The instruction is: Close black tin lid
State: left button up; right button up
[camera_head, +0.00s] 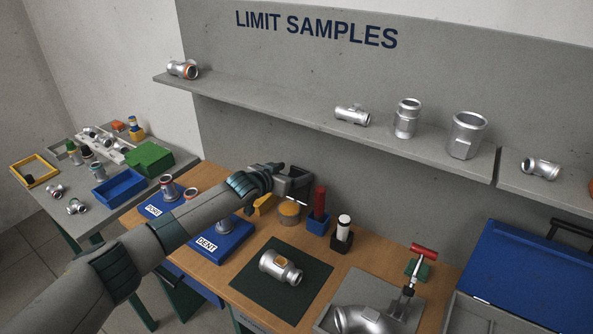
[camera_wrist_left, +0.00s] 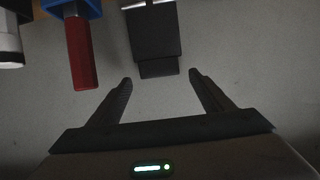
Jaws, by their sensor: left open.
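My left gripper (camera_head: 294,183) is at the back of the wooden bench. In the left wrist view its two fingers (camera_wrist_left: 160,76) are spread wide with nothing between them. A flat black piece (camera_wrist_left: 155,42), which looks like the raised tin lid, lies just beyond the fingertips, roughly in line with the gap and apart from both fingers. In the head view a round tin with an amber top (camera_head: 289,212) stands just below the gripper. My right gripper is not seen.
A red-handled tool (camera_head: 319,200) in a blue holder and a white-capped item (camera_head: 343,222) stand close to the tin's right. A yellow object (camera_head: 263,204) is at its left. A metal casting (camera_head: 281,267) lies on the dark mat in front. A shelf (camera_head: 330,120) runs above.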

pick_arm(q)
jog(key=shift+w+d+f, duration=0.25)
jog(key=shift+w+d, duration=0.1)
jog(key=shift+x, duration=0.85)
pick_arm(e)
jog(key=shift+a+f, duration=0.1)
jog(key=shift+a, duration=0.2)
pick_arm(q)
jog(key=shift+w, duration=0.1)
jog(key=c, duration=1.5)
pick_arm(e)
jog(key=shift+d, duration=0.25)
